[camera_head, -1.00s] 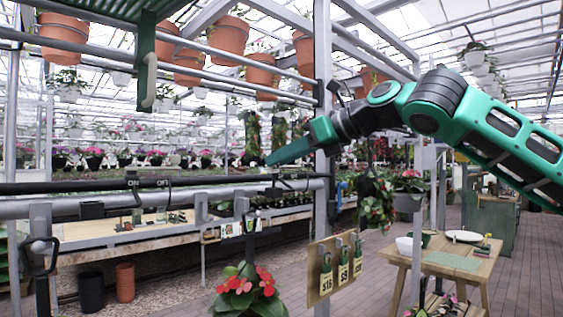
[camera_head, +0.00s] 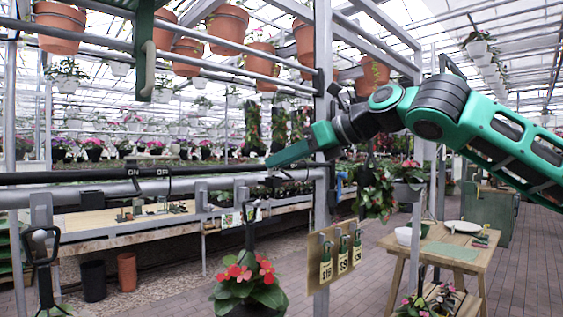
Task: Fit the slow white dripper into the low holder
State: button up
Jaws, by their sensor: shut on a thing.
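My gripper (camera_head: 270,165) is at the end of the green arm, pointing left, just above the dark pipe in the picture. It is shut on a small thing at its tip. The thing is too small to make out clearly, but it fits the white dripper. A small dark fitting (camera_head: 274,183) sits on the pipes right below the tip. I cannot tell which fitting is the low holder.
A metal post (camera_head: 322,130) stands close behind my gripper. Terracotta pots (camera_head: 228,27) hang above. A wooden table (camera_head: 400,243) stands at right.

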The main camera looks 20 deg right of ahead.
jog(key=o, duration=0.9)
jog(key=shift+c, duration=0.2)
jog(key=v, duration=1)
jog(key=shift+s+d+r, duration=0.15)
jog(key=shift+s+d, duration=0.05)
jog(key=shift+d, duration=0.05)
